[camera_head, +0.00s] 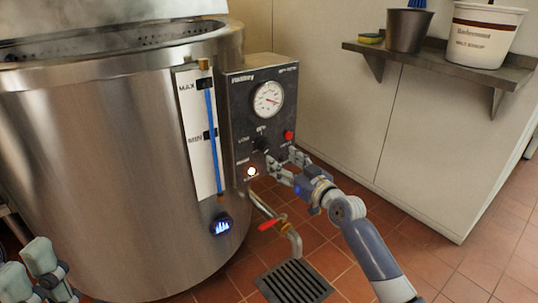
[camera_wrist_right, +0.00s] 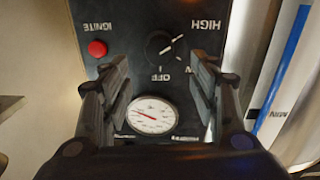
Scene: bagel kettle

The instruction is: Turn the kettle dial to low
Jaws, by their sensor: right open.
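The steel kettle (camera_head: 110,150) fills the left of the head view, with a dark control box (camera_head: 240,110) on its right side. The black dial (camera_head: 262,144) is on the box's front, below the round gauge (camera_head: 268,99). In the wrist view, which is upside down, the dial (camera_wrist_right: 160,46) has a white mark slanting toward the HIGH side; OFF is also readable. I cannot make out a LOW label there. My right gripper (camera_head: 280,162) is open and empty in front of the panel. Its fingers (camera_wrist_right: 158,66) are apart, with the dial framed between and beyond their tips.
A red ignite button (camera_wrist_right: 97,48) is beside the dial. A lit lamp (camera_head: 252,171) glows below it. A sight tube (camera_head: 213,135) runs up the kettle. A red-handled valve (camera_head: 272,223) and floor drain (camera_head: 294,282) are below. A wall shelf (camera_head: 440,60) holds a pot and bucket.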

